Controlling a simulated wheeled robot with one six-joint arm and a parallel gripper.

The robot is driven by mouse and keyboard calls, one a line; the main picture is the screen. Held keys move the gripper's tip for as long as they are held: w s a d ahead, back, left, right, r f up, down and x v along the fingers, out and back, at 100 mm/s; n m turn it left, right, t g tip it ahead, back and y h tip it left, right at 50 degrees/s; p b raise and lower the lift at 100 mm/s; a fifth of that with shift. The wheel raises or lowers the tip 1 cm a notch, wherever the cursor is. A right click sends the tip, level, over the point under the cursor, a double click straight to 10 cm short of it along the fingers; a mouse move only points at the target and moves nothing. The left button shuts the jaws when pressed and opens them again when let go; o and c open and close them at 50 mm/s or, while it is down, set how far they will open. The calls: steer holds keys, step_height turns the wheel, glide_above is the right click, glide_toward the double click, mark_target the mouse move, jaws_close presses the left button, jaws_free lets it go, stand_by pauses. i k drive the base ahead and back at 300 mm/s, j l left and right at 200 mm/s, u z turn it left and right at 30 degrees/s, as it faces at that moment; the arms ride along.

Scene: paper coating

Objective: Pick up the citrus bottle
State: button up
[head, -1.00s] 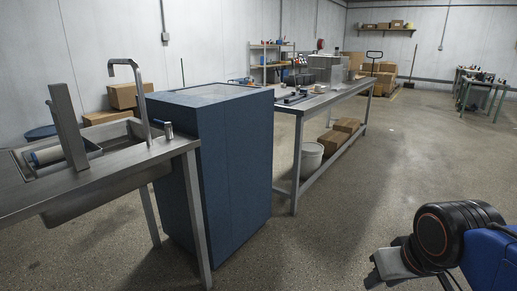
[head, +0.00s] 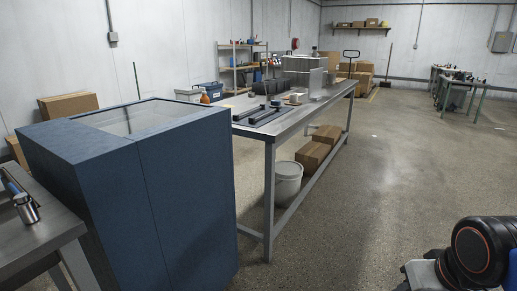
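I cannot make out a bottle that is clearly the citrus bottle. A small orange item (head: 204,98) shows just past the far right corner of the blue cabinet, by the near end of the long table; it is too small to identify. My arm enters at the lower right, far from that item. A grey end piece at the bottom edge, partly cut off, may belong to my gripper; its fingers cannot be made out, nor whether it holds anything.
The tall blue cabinet (head: 185,190) stands at left, beside a steel counter (head: 40,235). The long metal table (head: 300,116) runs away from me, with dark rails and grey boxes on top. A white bucket (head: 288,185) and cartons (head: 312,155) are underneath. The floor at right is clear.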

mark_target(205, 99)
steer(key=i+l+u, duration=0.2)
steer(key=i+u, duration=0.15)
steer(key=i+l+u, duration=0.75)
